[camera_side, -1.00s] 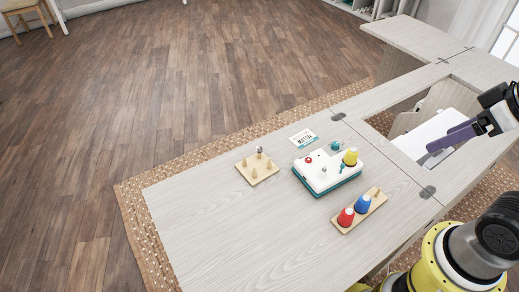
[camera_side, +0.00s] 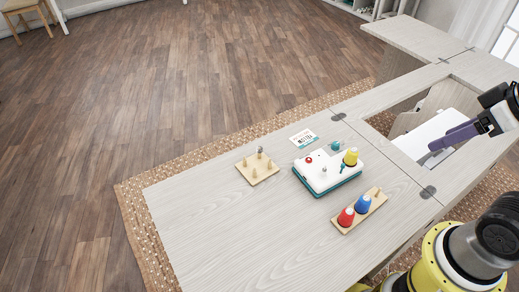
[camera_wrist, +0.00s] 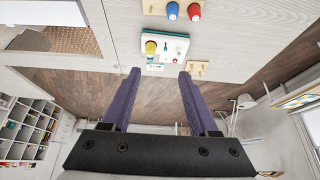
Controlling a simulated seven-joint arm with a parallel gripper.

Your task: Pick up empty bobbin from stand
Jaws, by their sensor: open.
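A small wooden stand (camera_side: 258,172) with several pegs sits on the left part of the table. A small grey bobbin (camera_side: 260,150) is on one of its back pegs. The stand also shows in the wrist view (camera_wrist: 197,70), where the bobbin is too small to make out. My gripper (camera_side: 437,149) is at the right, over the cabinet opening, far from the stand. In the wrist view its two purple fingers (camera_wrist: 158,75) are apart with nothing between them.
A white and teal bobbin winder (camera_side: 330,175) with a yellow cone (camera_side: 350,157) stands right of the stand. A wooden rack (camera_side: 345,228) holds a red cone (camera_side: 346,217) and a blue cone (camera_side: 363,203). A card (camera_side: 304,138) lies behind the winder. The table's front left is clear.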

